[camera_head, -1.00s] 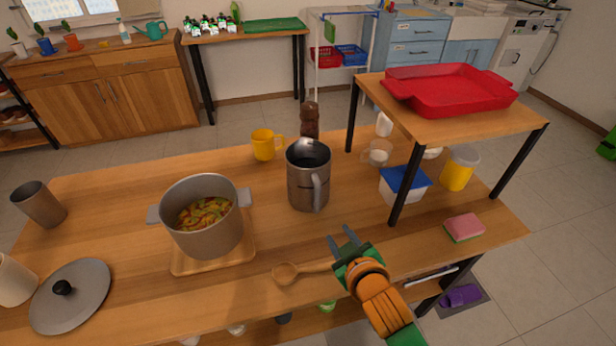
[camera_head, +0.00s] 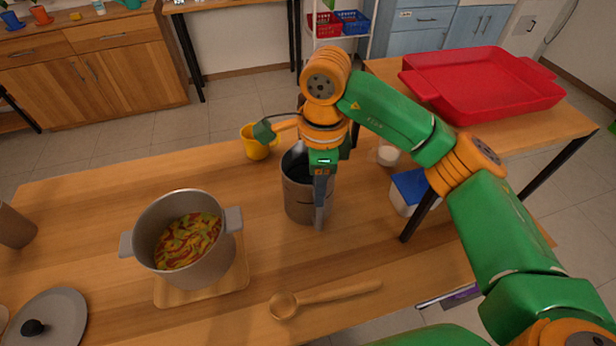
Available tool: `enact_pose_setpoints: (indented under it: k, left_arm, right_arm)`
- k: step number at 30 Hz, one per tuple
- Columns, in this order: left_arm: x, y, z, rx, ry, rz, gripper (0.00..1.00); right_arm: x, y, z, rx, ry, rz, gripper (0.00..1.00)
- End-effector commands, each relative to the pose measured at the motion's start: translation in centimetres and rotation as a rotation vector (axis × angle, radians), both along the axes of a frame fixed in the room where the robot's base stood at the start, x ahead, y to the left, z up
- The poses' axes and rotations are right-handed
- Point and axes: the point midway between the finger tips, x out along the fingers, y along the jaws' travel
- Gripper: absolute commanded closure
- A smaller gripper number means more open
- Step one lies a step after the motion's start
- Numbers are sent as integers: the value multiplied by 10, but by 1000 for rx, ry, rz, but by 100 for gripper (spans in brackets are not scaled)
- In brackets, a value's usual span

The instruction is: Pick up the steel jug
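The steel jug (camera_head: 298,203) stands upright on the wooden table, right of the pot. My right gripper (camera_head: 321,205) points down at the jug's near side. Its grey finger lies in front of the jug where the handle is and hides most of that handle. The gripper body and wrist cover part of the jug's rim. I cannot tell whether the fingers are open or closed around the handle. My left gripper is not in view.
A pot of food (camera_head: 185,240) stands left of the jug, and a wooden spoon (camera_head: 340,293) lies in front. A yellow mug (camera_head: 256,150) is behind. To the right are a blue-lidded container (camera_head: 408,190) and a raised shelf bearing a red tray (camera_head: 480,85).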

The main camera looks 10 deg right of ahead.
Motion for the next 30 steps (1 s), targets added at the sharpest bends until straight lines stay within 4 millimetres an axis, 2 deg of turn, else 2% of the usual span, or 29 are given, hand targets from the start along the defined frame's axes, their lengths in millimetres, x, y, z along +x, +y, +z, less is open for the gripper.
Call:
enact_pose_setpoints:
  k: [6,11,15,18,25,26,27,30]
  left_arm:
    - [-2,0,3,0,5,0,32]
    - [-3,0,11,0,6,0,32]
    - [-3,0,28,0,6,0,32]
    - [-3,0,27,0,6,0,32]
    - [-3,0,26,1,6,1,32]
    - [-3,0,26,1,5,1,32]
    - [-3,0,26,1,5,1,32]
    - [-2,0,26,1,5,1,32]
  right_arm:
    - [-2,-3,-46,-14,7,-4,63]
    - [-1,-4,-66,-12,6,-4,63]
    - [-1,-9,-93,-13,9,-4,63]
    - [0,-8,-111,-11,4,-3,63]
    - [1,-8,-117,-9,0,-1,63]
    - [1,-8,-117,-9,0,-1,66]
    - [1,-7,-117,-9,0,-1,76]
    - [1,-7,-116,-9,1,-1,100]
